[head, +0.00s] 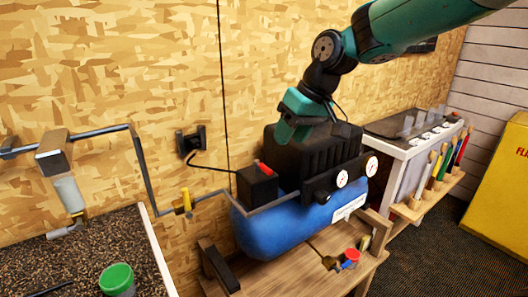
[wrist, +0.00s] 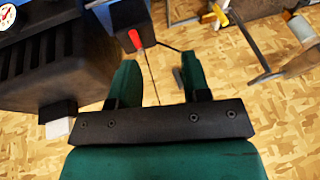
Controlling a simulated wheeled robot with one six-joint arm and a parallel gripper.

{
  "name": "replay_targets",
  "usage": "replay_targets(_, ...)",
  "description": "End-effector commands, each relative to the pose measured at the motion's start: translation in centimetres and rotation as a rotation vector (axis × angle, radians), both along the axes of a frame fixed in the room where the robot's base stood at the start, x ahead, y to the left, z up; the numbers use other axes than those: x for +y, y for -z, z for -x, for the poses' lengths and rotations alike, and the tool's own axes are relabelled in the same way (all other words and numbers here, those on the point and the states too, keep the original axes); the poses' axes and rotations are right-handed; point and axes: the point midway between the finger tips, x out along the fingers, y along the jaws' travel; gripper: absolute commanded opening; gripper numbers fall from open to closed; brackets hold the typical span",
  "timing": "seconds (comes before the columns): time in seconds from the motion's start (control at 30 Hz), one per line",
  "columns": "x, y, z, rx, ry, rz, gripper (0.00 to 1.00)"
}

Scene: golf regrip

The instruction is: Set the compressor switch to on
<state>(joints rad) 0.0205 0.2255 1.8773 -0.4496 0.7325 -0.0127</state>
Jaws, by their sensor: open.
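The compressor has a blue tank (head: 275,228) and a black ribbed motor block (head: 325,155). At its left end is a black switch box (head: 258,188) with a small red switch lever (head: 265,169) slanting on its top. I cannot tell whether this position is on or off. The red lever also shows in the wrist view (wrist: 134,39), just beyond the left fingertip and apart from it.
A pipe with a yellow valve handle (head: 186,201) runs to the compressor from the left. A black wall socket (head: 190,141) has a cable to the switch box. The wooden stand (head: 310,275) holds small items. The motor block is close beside my gripper.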

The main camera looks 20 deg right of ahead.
Motion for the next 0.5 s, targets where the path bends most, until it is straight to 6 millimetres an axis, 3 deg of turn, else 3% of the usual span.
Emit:
replay_targets(0.03, -1.4, -0.9, -2.4, -0.01, 0.03, 0.002, 0.43)
replay_targets(0.13, -3.2, -1.2, -5.3, -0.032, 0.066, 0.005, 0.43)
replay_targets(0.3, -3.8, -0.3, -7.0, -0.041, 0.083, 0.006, 0.43)
replay_targets(0.5, -2.6, 3.0, -8.0, -0.038, 0.08, 0.007, 0.43)
